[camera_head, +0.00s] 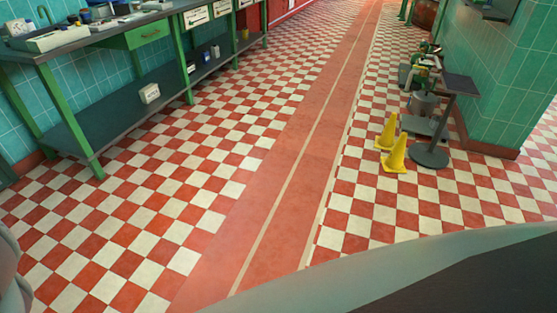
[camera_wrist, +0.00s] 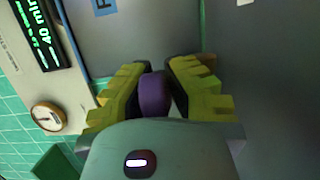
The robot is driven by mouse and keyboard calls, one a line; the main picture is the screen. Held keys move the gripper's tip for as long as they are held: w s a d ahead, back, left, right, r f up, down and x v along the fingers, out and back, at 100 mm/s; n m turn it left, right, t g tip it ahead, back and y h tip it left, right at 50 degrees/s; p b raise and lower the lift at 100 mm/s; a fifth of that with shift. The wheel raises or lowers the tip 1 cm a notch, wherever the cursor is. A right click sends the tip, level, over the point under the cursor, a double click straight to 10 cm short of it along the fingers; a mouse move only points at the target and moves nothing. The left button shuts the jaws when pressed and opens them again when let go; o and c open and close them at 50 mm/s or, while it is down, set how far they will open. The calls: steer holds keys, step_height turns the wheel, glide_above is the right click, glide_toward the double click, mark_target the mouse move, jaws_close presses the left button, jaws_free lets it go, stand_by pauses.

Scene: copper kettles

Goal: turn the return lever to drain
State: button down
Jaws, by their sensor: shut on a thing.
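In the wrist view my gripper (camera_wrist: 155,92) has its two yellow-green fingers closed on a rounded purple knob (camera_wrist: 154,97). The knob sits between the fingers in front of a grey panel. It is likely the handle of the return lever, but the fingers hide its sides, and I cannot read the lever's angle. A blue label (camera_wrist: 104,6) with a partly cut-off letter is on the panel at the top. My gripper and the lever do not show in the head view.
The wrist view shows a green-lit display (camera_wrist: 38,32) and a round dial (camera_wrist: 48,117) at left. In the head view, a workbench (camera_head: 95,40) lines the left wall. Yellow cones (camera_head: 396,155) and a stand (camera_head: 429,154) are at right. The checkered aisle between is clear.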

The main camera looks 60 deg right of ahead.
steer(key=shift+w+a+f+n+g+b, duration=0.1)
steer(key=shift+a+n+g+b, duration=0.2)
steer(key=shift+g+b, duration=0.3)
steer(key=shift+w+a+f+n+g+b, duration=0.1)
steer(key=shift+a+n+g+b, duration=0.05)
steer(key=shift+n+g+b, duration=0.35)
steer(key=shift+r+g+b, duration=0.1)
steer(key=shift+g+b, duration=0.2)
steer(key=shift+b, duration=0.1)
steer(key=shift+a+r, duration=0.1)
steer(key=c, duration=1)
jaws_free()
steer(key=d, duration=0.4)
steer(key=w+d, duration=0.1)
steer(key=d, duration=0.7)
steer(key=shift+w, duration=0.2)
steer(key=shift+o, duration=0.2)
